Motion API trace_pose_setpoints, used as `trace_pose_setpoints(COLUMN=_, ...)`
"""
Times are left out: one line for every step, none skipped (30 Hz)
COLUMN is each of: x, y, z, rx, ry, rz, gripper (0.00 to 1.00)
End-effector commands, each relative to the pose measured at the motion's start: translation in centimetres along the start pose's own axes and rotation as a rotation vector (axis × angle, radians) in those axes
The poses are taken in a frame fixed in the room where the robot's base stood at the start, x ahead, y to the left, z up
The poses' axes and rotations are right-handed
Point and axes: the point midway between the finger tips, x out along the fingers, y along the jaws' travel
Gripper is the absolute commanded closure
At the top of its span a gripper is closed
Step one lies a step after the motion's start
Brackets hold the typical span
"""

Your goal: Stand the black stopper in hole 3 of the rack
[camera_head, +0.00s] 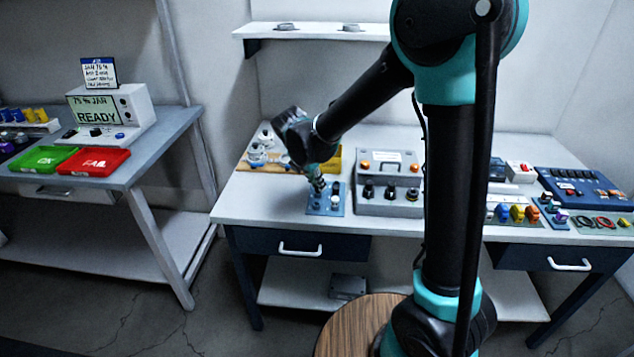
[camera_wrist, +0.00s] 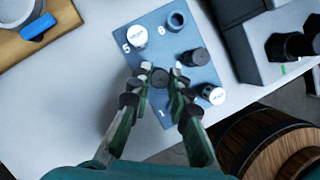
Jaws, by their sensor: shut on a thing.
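The blue rack (camera_wrist: 150,118) lies on the bench and also shows in the head view (camera_head: 341,208). My gripper (camera_wrist: 160,84) is shut on the black stopper (camera_wrist: 160,77), seen from above between the fingertips. It is over the rack's left middle position; whether the stopper is in a hole there is hidden. In the head view my gripper (camera_head: 317,184) is at the rack. The rack holds a white-topped piece (camera_wrist: 137,36) by the 5, another black piece (camera_wrist: 196,57) at middle right and a white-topped piece (camera_wrist: 212,95) at lower right. The ring (camera_wrist: 176,21) by the 6 looks empty.
A grey box with black knobs (camera_head: 390,177) stands close to the rack's right. A wooden tray (camera_wrist: 48,20) with a blue piece is at upper left in the wrist view. Bare bench lies left of the rack. A round wooden stool (camera_head: 350,325) stands in front.

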Motion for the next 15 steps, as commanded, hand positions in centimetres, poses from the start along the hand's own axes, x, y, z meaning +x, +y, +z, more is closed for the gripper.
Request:
trace_pose_setpoints(x=0.06, y=0.01, z=-0.02, rx=0.0, ry=0.0, rz=0.0, gripper=1.0)
trace_pose_setpoints(x=0.09, y=0.01, z=-0.03, rx=0.0, ry=0.0, rz=0.0, gripper=1.0)
trace_pose_setpoints(x=0.12, y=0.01, z=-0.05, rx=0.0, ry=0.0, rz=0.0, gripper=1.0)
trace_pose_setpoints(x=0.16, y=0.01, z=-0.06, rx=0.0, ry=0.0, rz=0.0, gripper=1.0)
trace_pose_setpoints(x=0.18, y=0.02, z=-0.08, rx=0.0, ry=0.0, rz=0.0, gripper=1.0)
trace_pose_setpoints(x=0.23, y=0.02, z=-0.09, rx=0.0, ry=0.0, rz=0.0, gripper=1.0)
trace_pose_setpoints(x=0.26, y=0.02, z=-0.1, rx=0.0, ry=0.0, rz=0.0, gripper=1.0)
trace_pose_setpoints(x=0.29, y=0.02, z=-0.12, rx=0.0, ry=0.0, rz=0.0, gripper=1.0)
trace_pose_setpoints(x=0.33, y=0.02, z=-0.13, rx=0.0, ry=0.0, rz=0.0, gripper=1.0)
trace_pose_setpoints(x=0.36, y=0.02, z=-0.14, rx=0.0, ry=0.0, rz=0.0, gripper=1.0)
trace_pose_setpoints(x=0.39, y=0.02, z=-0.16, rx=0.0, ry=0.0, rz=0.0, gripper=1.0)
trace_pose_setpoints(x=0.43, y=0.02, z=-0.18, rx=0.0, ry=0.0, rz=0.0, gripper=1.0)
trace_pose_setpoints(x=0.46, y=0.02, z=-0.19, rx=0.0, ry=0.0, rz=0.0, gripper=1.0)
trace_pose_setpoints(x=0.5, y=0.01, z=-0.2, rx=0.0, ry=0.0, rz=0.0, gripper=1.0)
trace_pose_setpoints(x=0.54, y=0.01, z=-0.22, rx=0.0, ry=0.0, rz=0.0, gripper=1.0)
